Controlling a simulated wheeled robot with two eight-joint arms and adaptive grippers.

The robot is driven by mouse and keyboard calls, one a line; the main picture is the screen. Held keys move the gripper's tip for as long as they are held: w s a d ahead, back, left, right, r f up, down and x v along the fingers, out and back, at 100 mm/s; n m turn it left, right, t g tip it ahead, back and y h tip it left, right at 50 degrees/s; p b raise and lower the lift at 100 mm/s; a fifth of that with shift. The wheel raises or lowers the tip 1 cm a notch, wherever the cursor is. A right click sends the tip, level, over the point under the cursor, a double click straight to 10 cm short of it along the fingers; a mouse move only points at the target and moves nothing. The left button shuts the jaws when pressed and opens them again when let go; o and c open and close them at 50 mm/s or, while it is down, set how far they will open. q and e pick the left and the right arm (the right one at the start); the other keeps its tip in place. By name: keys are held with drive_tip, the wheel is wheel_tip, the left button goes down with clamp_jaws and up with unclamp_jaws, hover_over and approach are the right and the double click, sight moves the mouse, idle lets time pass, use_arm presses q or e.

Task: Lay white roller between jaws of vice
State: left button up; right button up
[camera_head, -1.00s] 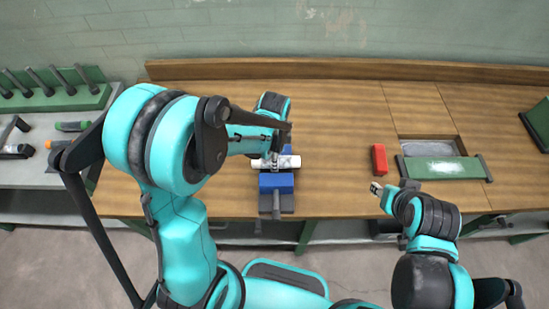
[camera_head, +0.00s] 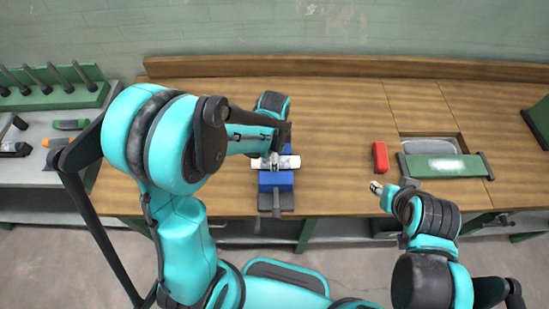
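The white roller (camera_head: 289,162) lies crosswise at the blue vice (camera_head: 275,181), just behind its front blue jaw in the picture. The vice stands on the wooden workbench near its front edge. My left gripper (camera_head: 273,161) is over the middle of the roller and at least close to it. Its fingers are small and partly hidden by my arm, so I cannot tell their opening or whether they touch the roller. The vice's rear jaw is hidden. My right gripper (camera_head: 376,187) is near the front edge of the bench, away from the vice, its fingers too small to judge.
A red block (camera_head: 380,158) lies on the workbench (camera_head: 335,140) right of the vice. A green-topped piece (camera_head: 440,168) sits beside a recess at the right. A grey side table at the left carries tools and a green rack (camera_head: 50,97). The bench between vice and red block is clear.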

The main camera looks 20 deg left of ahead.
use_arm(q)
wheel_tip(320, 180, up, 8)
drive_tip(key=shift+f, duration=0.2)
idle(0.6)
